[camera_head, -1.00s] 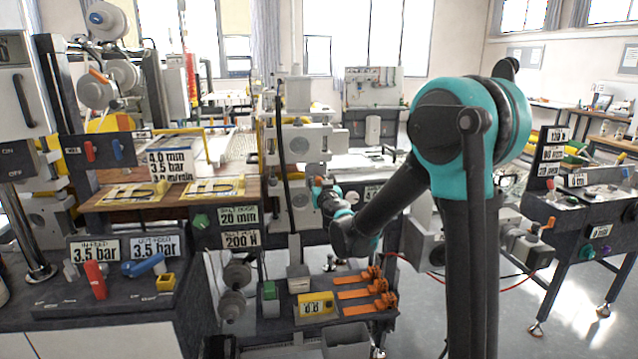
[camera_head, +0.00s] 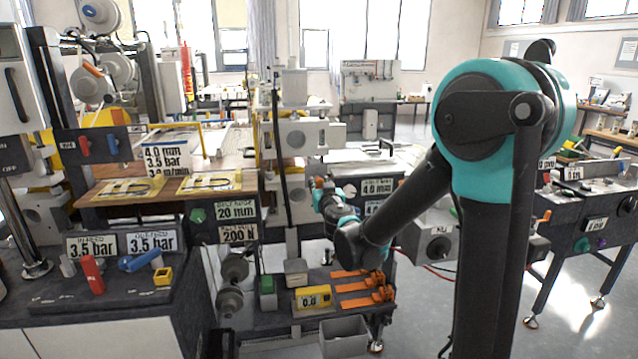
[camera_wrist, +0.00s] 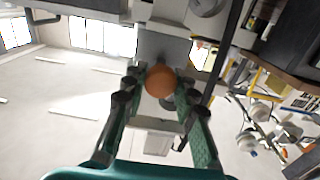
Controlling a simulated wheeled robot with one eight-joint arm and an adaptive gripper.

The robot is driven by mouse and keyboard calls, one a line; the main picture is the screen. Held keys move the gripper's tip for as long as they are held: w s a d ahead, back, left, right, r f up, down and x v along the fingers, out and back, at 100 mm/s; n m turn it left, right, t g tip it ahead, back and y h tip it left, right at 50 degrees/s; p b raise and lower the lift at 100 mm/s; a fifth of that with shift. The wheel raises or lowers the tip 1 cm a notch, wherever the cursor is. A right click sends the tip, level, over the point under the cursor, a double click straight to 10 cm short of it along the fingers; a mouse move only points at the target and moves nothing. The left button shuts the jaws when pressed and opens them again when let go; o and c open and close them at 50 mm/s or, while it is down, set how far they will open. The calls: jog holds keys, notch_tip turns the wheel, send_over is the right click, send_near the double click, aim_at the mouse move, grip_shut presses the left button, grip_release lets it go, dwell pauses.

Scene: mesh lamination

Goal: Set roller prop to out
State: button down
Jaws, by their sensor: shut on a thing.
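My gripper (camera_wrist: 160,90) is shut on a round orange-brown knob (camera_wrist: 159,81), with one finger on each side of it in the wrist view. The knob seems to be on the roller prop, but I cannot see which position the prop is in. A grey block of the machine (camera_wrist: 163,46) is just behind the knob. In the head view my gripper (camera_head: 321,194) is small and partly hidden, beside the grey roller housing (camera_head: 297,140). The knob shows there as a small orange spot (camera_head: 318,183).
Below the gripper, a low shelf holds orange clamps (camera_head: 362,285), a yellow meter (camera_head: 313,297) and a green-topped box (camera_head: 267,285). A grey bin (camera_head: 344,337) stands below. A control bench (camera_head: 585,215) is at the right. Open floor lies between it and the machine.

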jog(key=c, duration=1.2)
grip_release()
jog(key=shift+s, duration=0.2)
jog(key=v, duration=1.2)
jog(key=shift+d, duration=0.1)
jog(key=s+d+f+m+g+h, duration=0.2)
jog(key=d+f+h, duration=0.25)
jog(key=d, duration=0.65)
jog(key=s+d+f+m+g+h, duration=0.1)
jog(key=d+f+m+g+h, duration=0.3)
jog(key=d, duration=0.6)
jog(key=s+d+f+n+g, duration=0.1)
jog(key=s+d+f+g, duration=0.4)
jog(key=s+f, duration=0.45)
jog(key=s+f+y, duration=0.1)
jog(key=s, duration=0.1)
jog(key=s+a+f+n+g+y, duration=0.1)
jog(key=s+f, duration=0.1)
jog(key=s, duration=0.1)
jog(key=s+a+f+g+y, duration=0.1)
jog(key=s+f, duration=0.1)
jog(key=s, duration=0.1)
jog(key=shift+a+f+n+y, duration=0.1)
jog(key=shift+a+n+y, duration=0.15)
jog(key=shift+n, duration=0.15)
